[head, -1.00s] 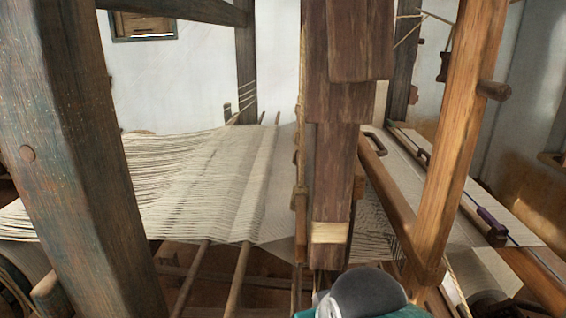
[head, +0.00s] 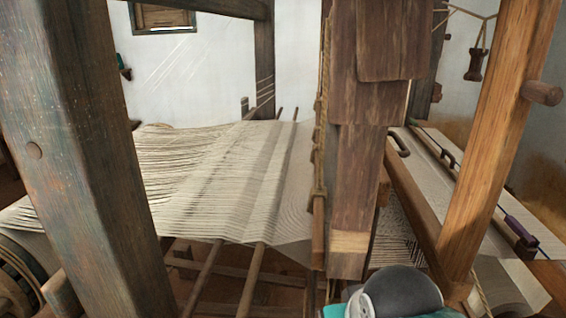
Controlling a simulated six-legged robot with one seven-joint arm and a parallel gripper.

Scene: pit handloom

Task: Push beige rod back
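Two thin wooden rods run through the pale warp sheet (head: 225,180), and I cannot tell which is the beige rod of the task. The right rod (head: 252,280) sticks out below the warp's near edge, and its far tip (head: 295,114) shows behind. The left rod (head: 203,278) sticks out beside it, also slanting. Their middle parts are largely covered by the threads. My gripper is not in view. Only a dark rounded part of mine with white and teal shows at the bottom, right of the rods and apart from them in the picture.
A thick dark post (head: 85,150) stands at the left front. A hanging brown wooden frame (head: 355,180) blocks the middle. A lighter post (head: 500,150) with a peg (head: 541,93) stands at right, before woven cloth (head: 440,180). A toothed wheel (head: 18,275) sits at lower left.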

